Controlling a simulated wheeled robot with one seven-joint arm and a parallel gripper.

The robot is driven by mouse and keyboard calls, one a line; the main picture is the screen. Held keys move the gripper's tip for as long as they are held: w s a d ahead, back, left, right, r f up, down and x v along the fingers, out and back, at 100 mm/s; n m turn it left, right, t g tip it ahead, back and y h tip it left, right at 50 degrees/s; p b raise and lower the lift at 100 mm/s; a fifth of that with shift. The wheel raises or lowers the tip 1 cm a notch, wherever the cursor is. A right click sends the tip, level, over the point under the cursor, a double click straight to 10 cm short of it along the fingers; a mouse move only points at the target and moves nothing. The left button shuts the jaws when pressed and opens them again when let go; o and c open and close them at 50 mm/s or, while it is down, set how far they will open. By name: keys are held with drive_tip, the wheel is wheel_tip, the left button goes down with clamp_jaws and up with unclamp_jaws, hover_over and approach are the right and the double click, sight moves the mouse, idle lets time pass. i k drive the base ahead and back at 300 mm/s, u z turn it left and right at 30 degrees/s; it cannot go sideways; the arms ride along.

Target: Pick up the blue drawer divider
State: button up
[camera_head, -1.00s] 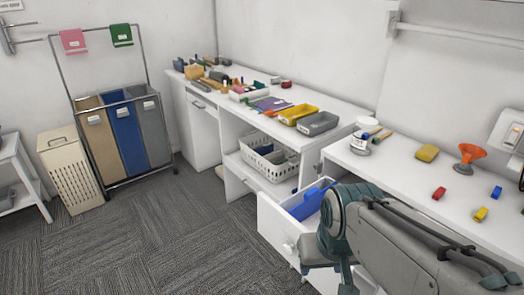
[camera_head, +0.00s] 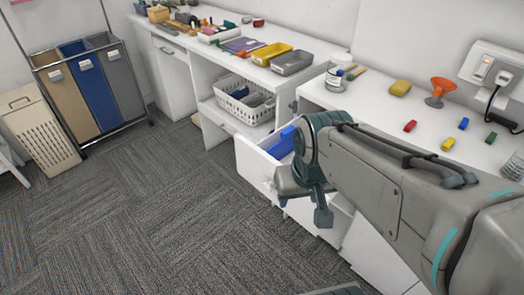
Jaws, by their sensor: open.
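The blue drawer divider (camera_head: 283,144) is in the open white drawer (camera_head: 254,169) under the counter, near the middle of the head view. Only its left part shows; my arm hides the rest. My gripper (camera_head: 304,207) is open, with its fingers pointing down, in front of and to the right of the drawer's front in the picture. It appears empty and apart from the divider. How far above the drawer it is I cannot tell.
A white basket (camera_head: 241,100) sits on the shelf left of the drawer. Yellow (camera_head: 270,54) and grey (camera_head: 292,62) trays stand on the counter (camera_head: 205,47). Small coloured blocks lie on the right counter. The carpet (camera_head: 150,215) in front is clear.

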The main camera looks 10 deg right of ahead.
sight(278, 151)
drive_tip(key=u, duration=1)
drive_tip(key=i, duration=2.15)
drive_tip(key=z, duration=3.5)
